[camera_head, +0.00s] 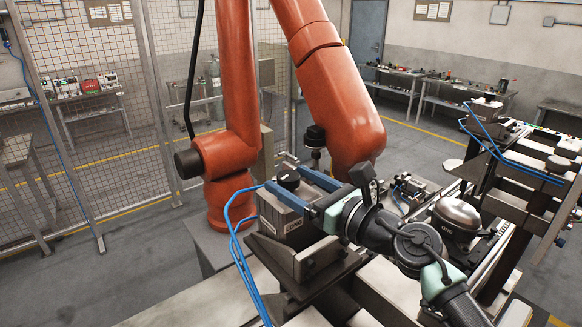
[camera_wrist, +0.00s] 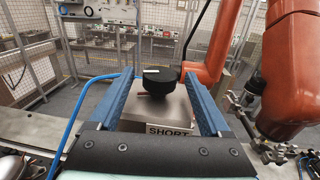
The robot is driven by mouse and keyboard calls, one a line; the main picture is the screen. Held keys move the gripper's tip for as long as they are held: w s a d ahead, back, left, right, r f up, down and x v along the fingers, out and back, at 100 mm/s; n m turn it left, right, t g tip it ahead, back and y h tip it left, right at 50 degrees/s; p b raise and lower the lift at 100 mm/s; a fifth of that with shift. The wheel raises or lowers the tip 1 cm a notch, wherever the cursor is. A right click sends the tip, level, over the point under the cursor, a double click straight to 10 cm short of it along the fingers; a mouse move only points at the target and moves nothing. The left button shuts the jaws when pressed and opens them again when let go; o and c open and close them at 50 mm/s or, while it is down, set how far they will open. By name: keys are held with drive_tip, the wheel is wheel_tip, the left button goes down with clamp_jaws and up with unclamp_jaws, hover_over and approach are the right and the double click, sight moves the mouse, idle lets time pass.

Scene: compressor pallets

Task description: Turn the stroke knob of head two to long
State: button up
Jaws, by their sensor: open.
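The stroke knob (camera_head: 289,179) is a round black knob on top of a grey box-shaped head (camera_head: 280,212). In the wrist view the knob (camera_wrist: 160,83) has a white line on its top lying roughly crosswise, and a small red mark by its base at left. The head's near side reads SHORT (camera_wrist: 170,131) in the wrist view; another side reads LONG (camera_head: 293,226) in the head view. My gripper (camera_head: 288,177) is open, its blue fingers on either side of the knob, with a gap visible on both sides in the wrist view (camera_wrist: 159,76). No head number is readable.
A blue hose (camera_head: 238,235) loops beside the head. A large orange robot arm (camera_head: 335,90) stands close behind it. A rounded metal compressor part (camera_head: 457,215) sits to the right. Wire mesh fencing (camera_head: 90,110) and benches are farther back.

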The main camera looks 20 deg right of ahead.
drive_tip(key=shift+w+a+f, duration=0.1)
drive_tip(key=shift+w+a, duration=0.2)
drive_tip(key=shift+w, duration=0.25)
drive_tip(key=shift+s, duration=0.1)
drive_tip(key=shift+c, duration=1.1)
clamp_jaws()
